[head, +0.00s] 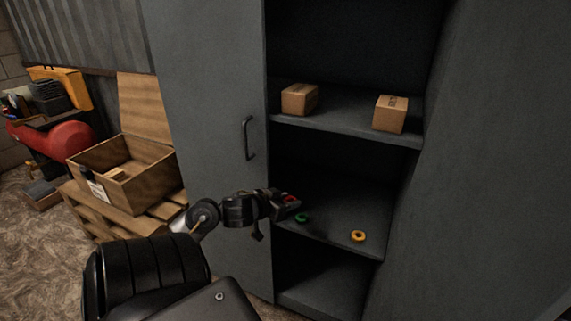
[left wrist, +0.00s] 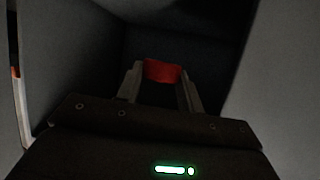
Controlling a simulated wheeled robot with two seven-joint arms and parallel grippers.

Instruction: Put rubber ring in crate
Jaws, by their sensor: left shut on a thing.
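My left gripper (head: 291,200) is at the front edge of the cabinet's lower shelf (head: 345,205). It is shut on a small red ring (head: 290,198), which also shows between the fingers in the left wrist view (left wrist: 162,71). A green ring (head: 302,217) and a yellow ring (head: 358,236) lie on that shelf, the green one close below the gripper. A wooden crate (head: 158,151) stands open on a pallet to the left, with a small block inside. My right gripper is not in view.
A grey cabinet door (head: 215,140) with a handle (head: 249,138) lies between the shelf and the crate. Two cardboard boxes (head: 299,99) (head: 390,113) sit on the upper shelf. A red machine (head: 65,138) and an orange case (head: 70,84) are at the far left.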

